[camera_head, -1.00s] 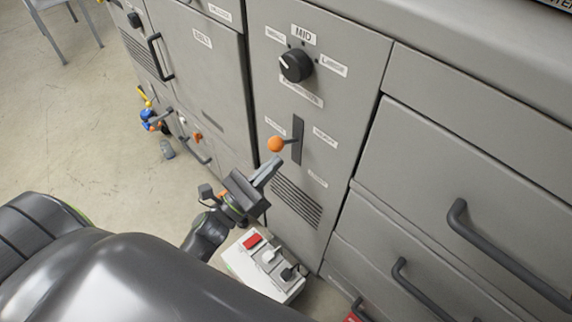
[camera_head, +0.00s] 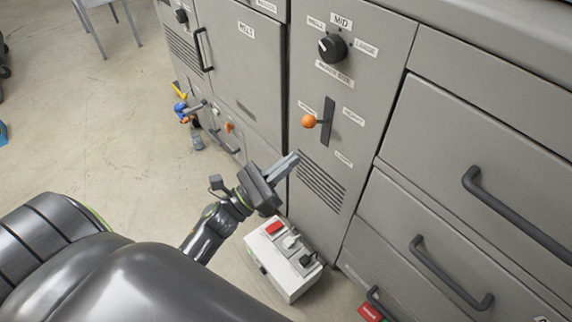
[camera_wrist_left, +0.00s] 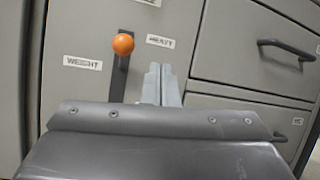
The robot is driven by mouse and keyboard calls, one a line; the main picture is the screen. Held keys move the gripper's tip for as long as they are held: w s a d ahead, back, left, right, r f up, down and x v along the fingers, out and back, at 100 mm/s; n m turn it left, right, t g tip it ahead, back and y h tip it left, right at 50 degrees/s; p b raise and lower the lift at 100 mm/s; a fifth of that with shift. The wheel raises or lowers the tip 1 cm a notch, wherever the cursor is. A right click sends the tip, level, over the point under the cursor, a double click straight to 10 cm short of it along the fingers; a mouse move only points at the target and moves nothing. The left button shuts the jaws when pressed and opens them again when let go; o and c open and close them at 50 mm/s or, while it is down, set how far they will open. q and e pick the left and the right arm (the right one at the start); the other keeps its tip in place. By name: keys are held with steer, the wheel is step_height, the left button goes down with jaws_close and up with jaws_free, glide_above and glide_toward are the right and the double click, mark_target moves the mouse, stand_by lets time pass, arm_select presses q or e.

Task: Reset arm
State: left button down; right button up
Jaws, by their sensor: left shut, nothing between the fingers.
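My left gripper (camera_head: 290,160) is shut and empty, in front of the grey cabinet face, below and left of the orange-knobbed lever (camera_head: 309,121). In the left wrist view, its closed fingers (camera_wrist_left: 160,84) point at the panel, to the right of the orange knob (camera_wrist_left: 123,44). The fingers look apart from the knob. The lever sits in a dark upright slot (camera_head: 328,122). My right gripper is not in view.
A black dial (camera_head: 332,47) is above the lever. A white box (camera_head: 284,262) with a red button (camera_head: 274,228) stands on the floor below my gripper. Drawers with dark handles (camera_head: 515,214) are at right. Open floor (camera_head: 110,150) lies at left. A chair (camera_head: 107,20) stands far back.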

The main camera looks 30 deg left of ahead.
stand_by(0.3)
